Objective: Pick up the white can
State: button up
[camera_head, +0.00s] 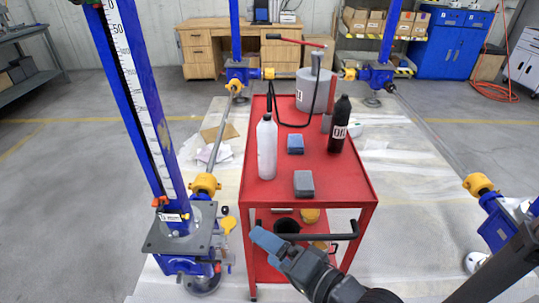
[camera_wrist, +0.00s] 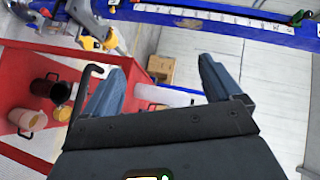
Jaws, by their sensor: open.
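The white can (camera_head: 267,148) is a tall, narrow white bottle shape with a darker top. It stands upright on the left side of the red cart's top (camera_head: 340,187). My gripper (camera_head: 264,238) is at the cart's near end, close to the dark handle, apart from the can. Its jaws are open with nothing held. In the wrist view, the blue-grey fingers (camera_wrist: 160,82) are spread wide.
On the cart stand a dark oil bottle (camera_head: 340,124), a blue block (camera_head: 295,144), a grey block (camera_head: 304,183) and a large grey oil can (camera_head: 313,92). The dark handle (camera_head: 315,237) juts from the near end. A blue lift column (camera_head: 148,100) rises left of the cart.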

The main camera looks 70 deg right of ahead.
jog(key=w+d+f+m+h+b, duration=0.1)
jog(key=w+d+f+m+h, duration=0.1)
jog(key=w+d+m, duration=0.45)
jog(key=m+h+b, duration=0.3)
jog(key=m, duration=1.4)
send_near(272, 136)
jog(key=x, duration=0.6)
jog(key=shift+w+d+f, duration=0.1)
jog(key=shift+w, duration=0.3)
jog(key=shift+w+d+p, duration=0.15)
jog(key=shift+d+p, duration=0.15)
jog(key=x, duration=0.7)
jog(key=shift+w+d, duration=0.15)
jog(key=shift+f, duration=0.1)
jog(key=c, duration=1.6)
grip_shut()
